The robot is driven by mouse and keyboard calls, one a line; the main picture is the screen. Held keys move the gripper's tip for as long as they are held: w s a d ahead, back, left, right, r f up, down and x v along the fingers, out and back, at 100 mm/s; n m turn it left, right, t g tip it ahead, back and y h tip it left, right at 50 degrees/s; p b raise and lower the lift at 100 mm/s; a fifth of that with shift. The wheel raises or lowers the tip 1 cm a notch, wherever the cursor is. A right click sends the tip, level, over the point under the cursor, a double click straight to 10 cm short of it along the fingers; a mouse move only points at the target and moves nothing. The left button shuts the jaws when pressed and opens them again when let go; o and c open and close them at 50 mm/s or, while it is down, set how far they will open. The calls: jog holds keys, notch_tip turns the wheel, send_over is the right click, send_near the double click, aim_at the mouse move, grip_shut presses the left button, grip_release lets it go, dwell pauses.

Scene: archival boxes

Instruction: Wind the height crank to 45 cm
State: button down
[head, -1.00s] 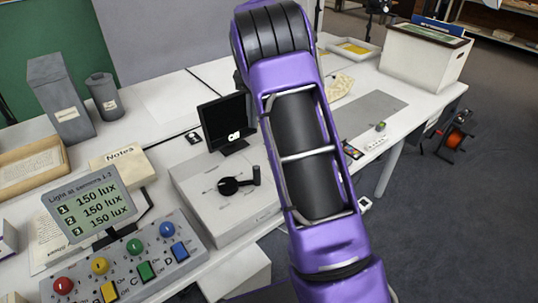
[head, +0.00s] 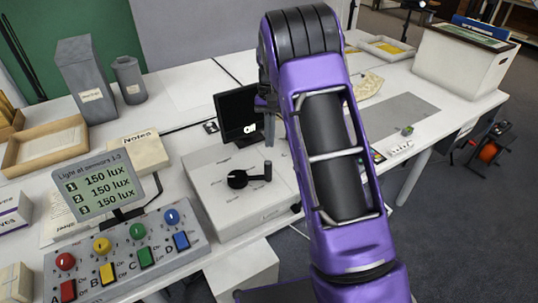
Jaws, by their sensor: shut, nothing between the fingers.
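A black crank (head: 238,179) with an upright handle (head: 267,171) sits on top of a pale box (head: 230,203) in the middle of the table. Its arm points right. Small markings around it are too small to read. A small black screen (head: 238,113) behind it shows a short white text that I cannot read for sure. My gripper (head: 268,139) shows only in part beside my purple arm, above and behind the crank handle. It is shut and empty, apart from the crank. The rest of it is hidden behind my arm.
A light-sensor display (head: 98,188) reading 150 lux on each of three lines and a button panel (head: 125,250) stand at left. Grey containers (head: 86,80), a wooden tray (head: 45,147) and a notes box (head: 138,152) are behind. A file box (head: 460,65) stands at far right.

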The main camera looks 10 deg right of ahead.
jog(key=shift+x, duration=1.2)
jog(key=shift+s+a+r, duration=0.1)
jog(key=shift+s+a, duration=0.05)
jog(key=shift+s, duration=0.4)
jog(key=shift+s+a+r, duration=0.1)
jog(key=shift+s+a, duration=0.05)
jog(key=shift+s, duration=0.4)
jog(key=shift+s+a, duration=0.2)
jog(key=shift+s, duration=0.65)
jog(key=shift+s+m, duration=0.4)
jog(key=shift+s, duration=0.15)
jog(key=shift+s+a, duration=0.1)
jog(key=shift+s, duration=0.1)
jog(key=shift+w, duration=0.1)
